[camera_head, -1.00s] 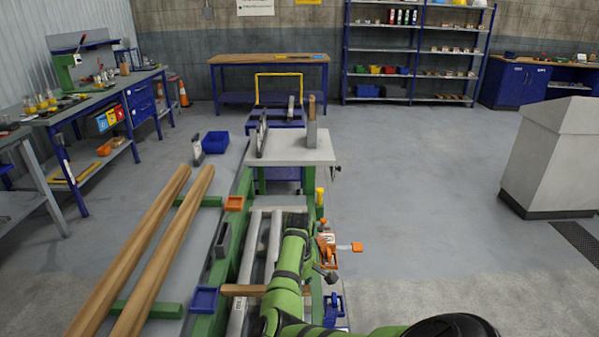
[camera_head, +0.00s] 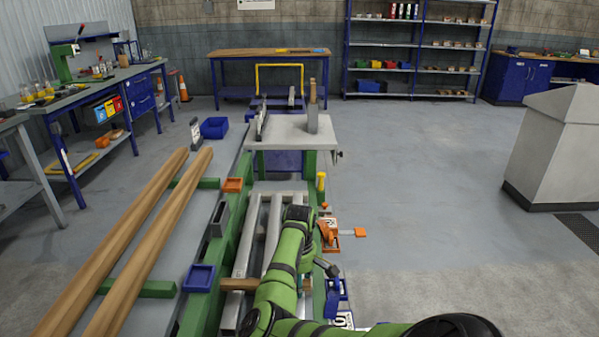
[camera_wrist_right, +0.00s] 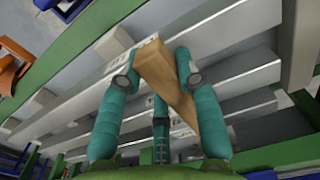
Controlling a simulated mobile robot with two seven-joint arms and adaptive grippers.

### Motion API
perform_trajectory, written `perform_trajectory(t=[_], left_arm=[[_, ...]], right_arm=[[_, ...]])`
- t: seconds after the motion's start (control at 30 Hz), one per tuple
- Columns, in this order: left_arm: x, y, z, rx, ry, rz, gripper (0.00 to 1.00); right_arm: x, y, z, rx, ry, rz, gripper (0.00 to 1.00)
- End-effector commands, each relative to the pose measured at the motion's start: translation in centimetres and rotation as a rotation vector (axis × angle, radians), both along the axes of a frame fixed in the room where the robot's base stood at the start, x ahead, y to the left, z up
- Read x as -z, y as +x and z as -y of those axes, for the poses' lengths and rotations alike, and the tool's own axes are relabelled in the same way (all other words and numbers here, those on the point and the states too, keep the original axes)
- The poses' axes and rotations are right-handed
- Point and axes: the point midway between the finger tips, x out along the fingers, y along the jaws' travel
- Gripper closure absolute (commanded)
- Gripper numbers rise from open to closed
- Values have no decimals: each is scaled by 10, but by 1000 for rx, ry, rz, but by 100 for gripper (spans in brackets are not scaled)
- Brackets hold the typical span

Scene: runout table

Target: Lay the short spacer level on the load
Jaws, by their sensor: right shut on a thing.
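The short spacer (camera_head: 238,284) is a wooden block. In the head view it lies crosswise, and my green right arm hides its middle. In the right wrist view my right gripper (camera_wrist_right: 155,66) is shut on the spacer (camera_wrist_right: 165,77), with a teal finger on either side. The load is a set of pale grey bars (camera_head: 272,228) running away from me, also under the spacer in the wrist view (camera_wrist_right: 230,75). I cannot tell whether the spacer touches the bars. The head view hides the right fingertips behind the arm. My left gripper is not in view.
A green frame with a blue tray (camera_head: 199,278) and an orange tray (camera_head: 232,185) borders the bars on the left. Two long wooden beams (camera_head: 150,245) lie further left. An orange clamp-like part (camera_head: 328,235) is on the right. A grey-topped stand (camera_head: 285,132) is beyond. Open floor lies right.

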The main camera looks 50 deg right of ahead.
Motion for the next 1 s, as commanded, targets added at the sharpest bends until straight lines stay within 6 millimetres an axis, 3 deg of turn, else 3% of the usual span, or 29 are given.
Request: perform_trajectory(t=[0.07, 0.1, 0.17, 0.57, 0.67, 1.0], left_arm=[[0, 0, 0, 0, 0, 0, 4], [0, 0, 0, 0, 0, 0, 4], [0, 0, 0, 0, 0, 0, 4], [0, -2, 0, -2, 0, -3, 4], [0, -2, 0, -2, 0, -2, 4], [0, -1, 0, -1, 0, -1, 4]], right_arm=[[-1, 0, 0, 0, 0, 0, 100], [-1, 0, 0, 0, 0, 0, 59], [-1, 0, 0, 0, 0, 0, 39], [-5, 0, 0, 1, -1, 1, 39], [-17, 0, 1, 1, -3, 1, 39], [-88, 1, 2, 2, -5, 2, 39]])
